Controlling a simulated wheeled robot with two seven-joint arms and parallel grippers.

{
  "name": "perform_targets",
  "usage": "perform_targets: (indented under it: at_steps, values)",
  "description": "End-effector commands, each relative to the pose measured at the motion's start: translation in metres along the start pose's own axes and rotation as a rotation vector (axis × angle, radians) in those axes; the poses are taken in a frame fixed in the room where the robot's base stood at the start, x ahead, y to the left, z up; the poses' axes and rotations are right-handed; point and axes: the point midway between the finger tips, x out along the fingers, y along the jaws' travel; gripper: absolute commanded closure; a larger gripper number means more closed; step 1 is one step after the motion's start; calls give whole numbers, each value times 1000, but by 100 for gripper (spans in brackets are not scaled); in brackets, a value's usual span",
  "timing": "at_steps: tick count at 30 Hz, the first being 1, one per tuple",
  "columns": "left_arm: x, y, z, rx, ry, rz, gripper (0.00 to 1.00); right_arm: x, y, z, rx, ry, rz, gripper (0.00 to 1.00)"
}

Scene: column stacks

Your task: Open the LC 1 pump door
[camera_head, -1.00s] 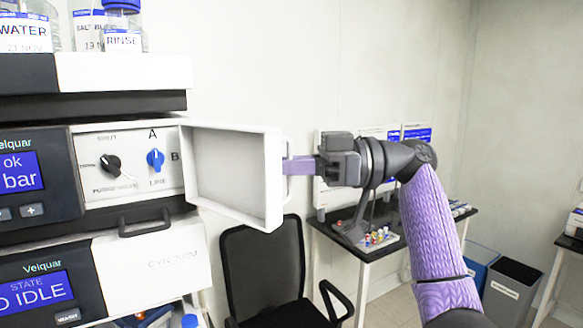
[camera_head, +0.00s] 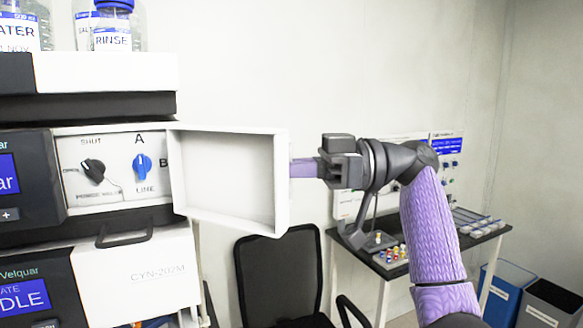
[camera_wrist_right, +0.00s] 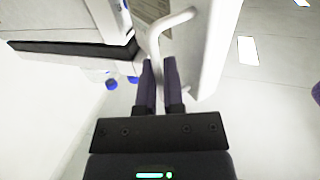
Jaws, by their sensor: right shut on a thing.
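The pump door (camera_head: 225,175), a white tray-like panel, stands swung open to the right of the pump, showing its recessed inner side. It uncovers a panel (camera_head: 118,166) with a black knob (camera_head: 93,171) and a blue knob (camera_head: 142,167). My right gripper (camera_head: 297,168) is at the door's far edge, its purple fingers on the handle side. In the right wrist view the fingers (camera_wrist_right: 160,72) are shut on the white bar handle (camera_wrist_right: 170,23), next to the door (camera_wrist_right: 214,45). The handle is mostly hidden in the head view. My left gripper is not in view.
Bottles (camera_head: 113,28) stand on top of the stack. A lower unit (camera_head: 140,270) with a dark handle is below the pump. A black chair (camera_head: 278,275) stands under the door. A side table (camera_head: 400,265) with small vials is behind my right arm.

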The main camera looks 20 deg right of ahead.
Motion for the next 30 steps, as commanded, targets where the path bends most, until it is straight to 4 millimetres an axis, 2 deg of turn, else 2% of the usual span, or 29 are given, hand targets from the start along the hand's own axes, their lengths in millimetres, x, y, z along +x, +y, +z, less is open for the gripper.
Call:
perform_targets:
  at_steps: [3,4,7,8,17,20,24,27,30]
  values:
    - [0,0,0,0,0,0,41,0,0,1,2,-2,-1,100]
    - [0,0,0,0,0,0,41,0,0,1,2,-2,-1,84]
    - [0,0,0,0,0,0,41,0,0,1,1,-2,-1,63]
    - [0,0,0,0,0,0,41,0,0,0,1,-2,-1,59]
    - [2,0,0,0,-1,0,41,-4,0,1,0,-1,1,59]
    - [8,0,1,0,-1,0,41,-23,0,2,0,0,3,59]
    - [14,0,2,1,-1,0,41,-60,1,2,1,1,3,59]
    - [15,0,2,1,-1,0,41,-81,0,1,2,1,2,59]
    - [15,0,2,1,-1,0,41,-94,0,0,1,0,1,59]
